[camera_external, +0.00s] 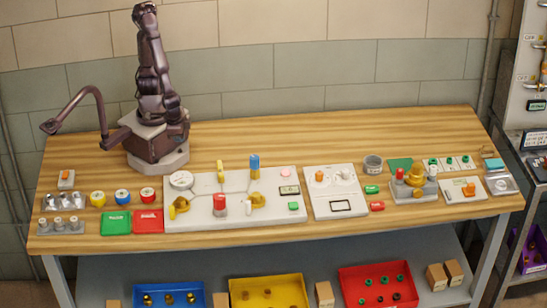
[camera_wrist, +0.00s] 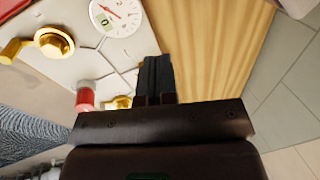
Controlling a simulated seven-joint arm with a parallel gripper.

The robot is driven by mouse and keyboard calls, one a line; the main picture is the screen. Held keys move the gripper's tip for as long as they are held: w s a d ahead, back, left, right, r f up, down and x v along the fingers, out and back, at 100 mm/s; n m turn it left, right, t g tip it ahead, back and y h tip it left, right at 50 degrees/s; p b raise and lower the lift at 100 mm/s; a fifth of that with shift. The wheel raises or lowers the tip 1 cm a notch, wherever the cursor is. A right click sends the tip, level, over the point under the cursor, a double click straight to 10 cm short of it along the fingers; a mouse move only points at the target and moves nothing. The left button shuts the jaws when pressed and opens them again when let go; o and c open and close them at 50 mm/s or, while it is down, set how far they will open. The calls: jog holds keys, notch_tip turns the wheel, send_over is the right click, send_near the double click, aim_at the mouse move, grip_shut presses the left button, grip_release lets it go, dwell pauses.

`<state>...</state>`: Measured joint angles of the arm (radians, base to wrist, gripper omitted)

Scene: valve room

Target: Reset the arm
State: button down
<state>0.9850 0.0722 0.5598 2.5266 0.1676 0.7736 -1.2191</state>
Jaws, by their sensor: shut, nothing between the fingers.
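My arm stands folded upright at the back left of the wooden table (camera_external: 250,140) in the external view. Its end is high up and its fingers cannot be made out there. In the wrist view my gripper (camera_wrist: 157,62) is shut, with its dark fingertips together and nothing between them. Beyond the fingers lies the white valve panel (camera_external: 240,208), which also shows in the wrist view (camera_wrist: 40,75). It bears a round gauge (camera_wrist: 117,15), a brass fitting (camera_wrist: 54,41) and a red knob (camera_wrist: 85,97). I see no contact between the fingers and the panel.
Green (camera_external: 116,222) and red (camera_external: 148,220) trays lie at the front left. A second panel (camera_external: 335,190) and a brass valve (camera_external: 415,178) stand to the right. Blue (camera_external: 168,296), yellow (camera_external: 268,293) and red (camera_external: 380,287) bins sit below. The table's back middle is clear.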

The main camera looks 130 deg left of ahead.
jog(key=a+r+m+t+h, duration=0.1)
jog(key=a+r+m+t, duration=0.1)
jog(key=r, duration=0.6)
jog(key=w+a+r+m+t+h, duration=0.1)
jog(key=a+r+m+t, duration=0.2)
jog(key=r, duration=0.6)
jog(key=shift+a+m+t+h, duration=0.35)
jog(key=shift+m+t, duration=0.65)
jog(key=shift+m, duration=0.3)
